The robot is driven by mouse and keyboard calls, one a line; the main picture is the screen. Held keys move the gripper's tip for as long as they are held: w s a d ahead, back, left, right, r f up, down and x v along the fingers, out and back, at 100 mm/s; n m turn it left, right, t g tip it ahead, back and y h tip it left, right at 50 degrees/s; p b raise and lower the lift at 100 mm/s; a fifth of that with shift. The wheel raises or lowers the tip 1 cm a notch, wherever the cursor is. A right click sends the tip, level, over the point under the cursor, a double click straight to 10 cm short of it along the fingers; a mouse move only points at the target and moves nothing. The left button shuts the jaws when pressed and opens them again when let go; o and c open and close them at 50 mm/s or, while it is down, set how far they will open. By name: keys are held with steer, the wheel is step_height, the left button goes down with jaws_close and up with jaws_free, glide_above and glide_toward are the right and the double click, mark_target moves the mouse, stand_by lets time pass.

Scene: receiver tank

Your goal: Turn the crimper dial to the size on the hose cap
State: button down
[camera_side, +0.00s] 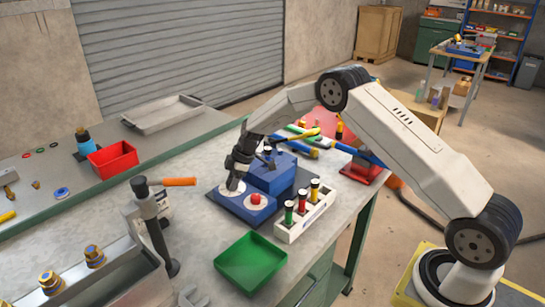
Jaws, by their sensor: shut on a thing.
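The crimper (272,178) is a blue machine on a dark base on the grey bench. A white dial disc (229,189) lies on its front left part. A red button (256,199) sits on a second pale disc beside it. My gripper (235,183) points down at the dial disc and is shut on the dial's knob, which is mostly hidden by the fingers. The dial's marks are too small to read. I cannot make out which thing is the hose cap, and no size can be read.
A green tray (250,262) lies in front. A black post with an orange handle (180,182) stands at left. Coloured tools (318,152) lie behind the crimper. A red bin (112,158) sits at far left.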

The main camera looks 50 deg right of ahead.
mark_target(239, 193)
steer(key=shift+m, duration=0.3)
steer(key=m+h, duration=0.1)
steer(key=m, duration=0.1)
steer(key=m+t+h, duration=0.1)
steer(key=m, duration=0.2)
steer(key=shift+s+a, duration=0.1)
steer(key=shift+a+m+h, duration=0.1)
steer(key=shift+m+h, duration=0.45)
steer(key=shift+m, duration=0.8)
steer(key=shift+m+h, duration=0.55)
steer(key=shift+m, duration=1.1)
steer(key=shift+c, duration=0.7)
jaws_free()
steer(key=shift+t, duration=0.3)
steer(key=shift+r, duration=0.1)
steer(key=v, duration=0.7)
steer(key=shift+r, duration=0.3)
